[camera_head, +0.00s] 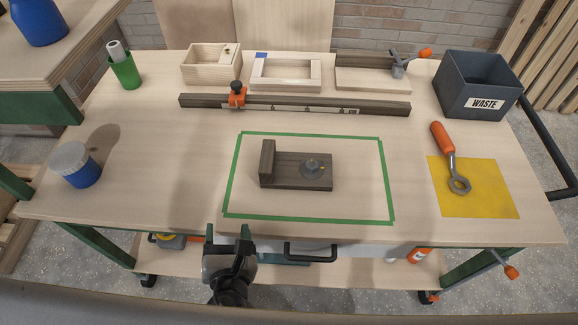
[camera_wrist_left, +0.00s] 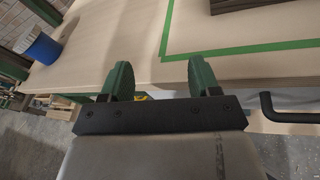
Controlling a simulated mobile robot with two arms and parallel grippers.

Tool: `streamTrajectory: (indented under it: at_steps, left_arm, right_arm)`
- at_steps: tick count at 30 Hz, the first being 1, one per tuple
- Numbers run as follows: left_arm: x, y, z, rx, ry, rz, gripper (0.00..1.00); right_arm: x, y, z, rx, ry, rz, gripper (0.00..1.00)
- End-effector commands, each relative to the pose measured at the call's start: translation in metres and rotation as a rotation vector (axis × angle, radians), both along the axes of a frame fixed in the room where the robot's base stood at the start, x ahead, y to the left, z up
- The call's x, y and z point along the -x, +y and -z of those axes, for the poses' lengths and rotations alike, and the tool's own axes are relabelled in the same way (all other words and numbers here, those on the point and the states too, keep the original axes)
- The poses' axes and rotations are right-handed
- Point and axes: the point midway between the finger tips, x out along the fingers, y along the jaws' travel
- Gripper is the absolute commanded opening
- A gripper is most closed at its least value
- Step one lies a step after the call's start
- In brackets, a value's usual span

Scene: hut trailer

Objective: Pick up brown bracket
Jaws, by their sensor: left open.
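The brown bracket (camera_head: 294,170) lies inside a green tape rectangle (camera_head: 389,190) on the workbench. My right gripper is not in view.
A long brown rail (camera_head: 300,105) with an orange clamp lies behind the tape. A waste bin (camera_head: 476,88) stands at back right. An orange-handled wrench (camera_head: 450,160) lies on a yellow mat (camera_head: 490,195). A blue jar (camera_head: 76,166) stands left. A black handle (camera_head: 311,256) juts below the front edge.

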Motion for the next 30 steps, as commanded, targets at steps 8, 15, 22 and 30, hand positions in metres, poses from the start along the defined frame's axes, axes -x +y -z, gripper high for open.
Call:
streamTrajectory:
  at_steps: [8,15,22,30]
  left_arm:
    - [-0.037,-0.041,-0.011,0.177,-0.193,0.136,0.62]
    - [-0.055,-0.062,-0.016,0.267,-0.264,0.217,0.62]
    - [-0.094,-0.063,-0.016,0.276,-0.269,0.220,0.62]
    - [-0.121,-0.062,-0.015,0.275,-0.265,0.220,0.62]
  right_arm:
    - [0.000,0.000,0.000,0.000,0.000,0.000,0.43]
    - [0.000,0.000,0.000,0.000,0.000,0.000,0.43]
    - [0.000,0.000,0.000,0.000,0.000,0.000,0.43]
    - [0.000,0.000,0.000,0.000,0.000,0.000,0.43]
